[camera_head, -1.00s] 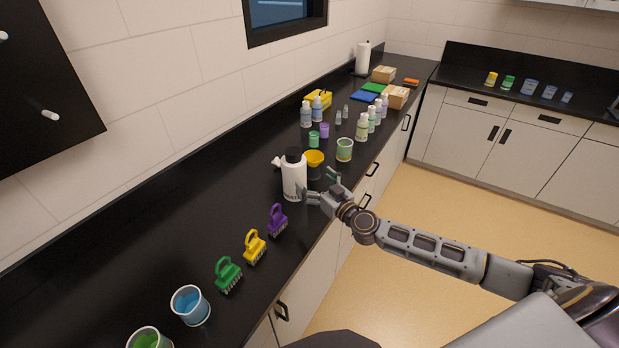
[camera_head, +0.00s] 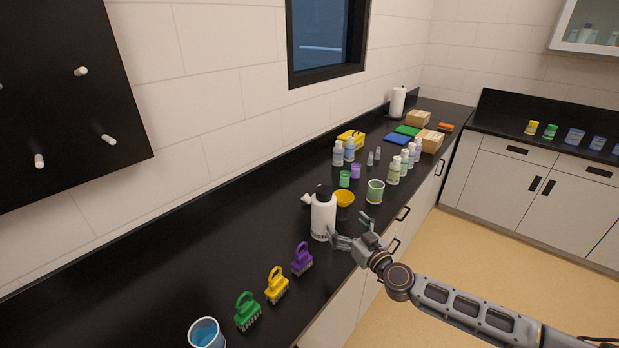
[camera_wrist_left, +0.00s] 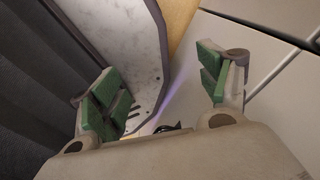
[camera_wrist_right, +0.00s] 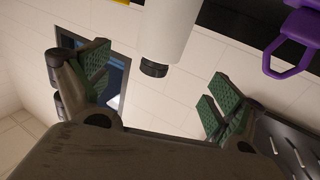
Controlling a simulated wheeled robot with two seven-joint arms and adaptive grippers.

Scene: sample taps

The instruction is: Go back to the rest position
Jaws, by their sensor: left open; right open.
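My right gripper (camera_head: 354,231) is open at the counter's front edge, its fingers pointing toward the white bottle (camera_head: 323,215) with a black cap. In the head view one finger overlaps or lies close beside the bottle's lower right side; I cannot tell if they touch. In the right wrist view the right gripper (camera_wrist_right: 152,92) has its green-padded fingers spread, with the white bottle (camera_wrist_right: 165,30) beyond them and nothing between the pads. My left gripper (camera_wrist_left: 165,88) is open and empty in the left wrist view, near a pale panel and the floor. It is not in the head view.
Purple (camera_head: 302,260), yellow (camera_head: 277,286) and green (camera_head: 247,312) brushes stand left of the bottle, with a blue cup (camera_head: 206,335) nearer. A yellow funnel (camera_head: 344,197) and green beaker (camera_head: 375,191) are right of it. The floor (camera_head: 440,255) beside the counter is clear.

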